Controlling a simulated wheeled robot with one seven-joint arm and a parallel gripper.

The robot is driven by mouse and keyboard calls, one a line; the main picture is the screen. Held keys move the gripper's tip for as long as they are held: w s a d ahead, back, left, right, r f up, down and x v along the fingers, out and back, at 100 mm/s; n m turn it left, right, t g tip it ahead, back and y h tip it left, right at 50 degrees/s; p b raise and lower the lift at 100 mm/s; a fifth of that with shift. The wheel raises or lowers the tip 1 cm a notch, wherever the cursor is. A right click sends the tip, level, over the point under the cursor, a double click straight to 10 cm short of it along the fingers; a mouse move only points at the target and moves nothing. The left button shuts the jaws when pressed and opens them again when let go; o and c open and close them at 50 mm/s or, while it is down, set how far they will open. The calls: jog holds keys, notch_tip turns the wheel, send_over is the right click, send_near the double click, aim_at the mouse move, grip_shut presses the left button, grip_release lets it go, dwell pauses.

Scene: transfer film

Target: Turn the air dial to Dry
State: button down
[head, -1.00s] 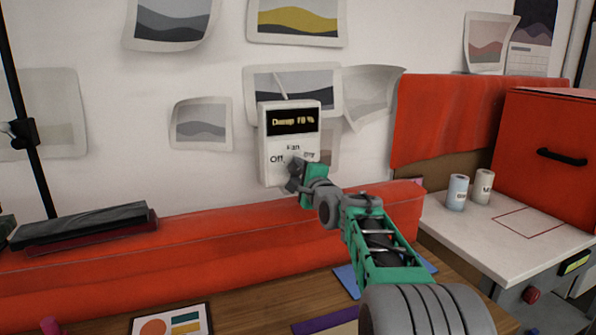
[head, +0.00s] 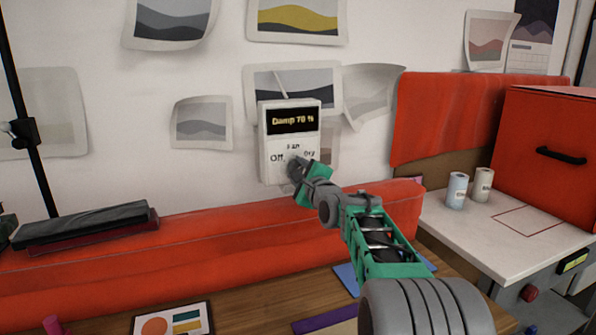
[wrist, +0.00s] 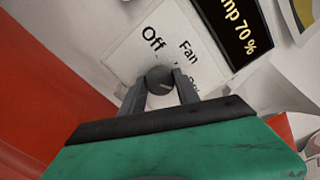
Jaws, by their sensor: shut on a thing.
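A white control panel (head: 276,147) hangs on the wall, with a dark display (head: 293,121) that reads "Damp 70 %". Below it are the labels "Off" at left, "Fan" at top and "Dry" at right, around a round dark grey dial (wrist: 160,76). My gripper (head: 296,173) is at the dial, coming from the lower right in the head view. In the wrist view its two fingers (wrist: 160,92) are shut on the dial, one on each side. The "Dry" label is partly hidden there by a finger. I cannot tell which label the dial points at.
A red padded ledge (head: 200,240) runs along the wall below the panel. Paper prints (head: 201,122) hang around the panel. At right, a pale bench (head: 480,215) carries two small canisters (head: 457,190) and a red box (head: 548,150).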

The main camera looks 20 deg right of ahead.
jog(key=c, duration=0.9)
grip_release()
jog(key=shift+s, duration=0.1)
jog(key=s+b, duration=0.1)
jog(key=s, duration=0.6)
jog(key=shift+s, duration=0.35)
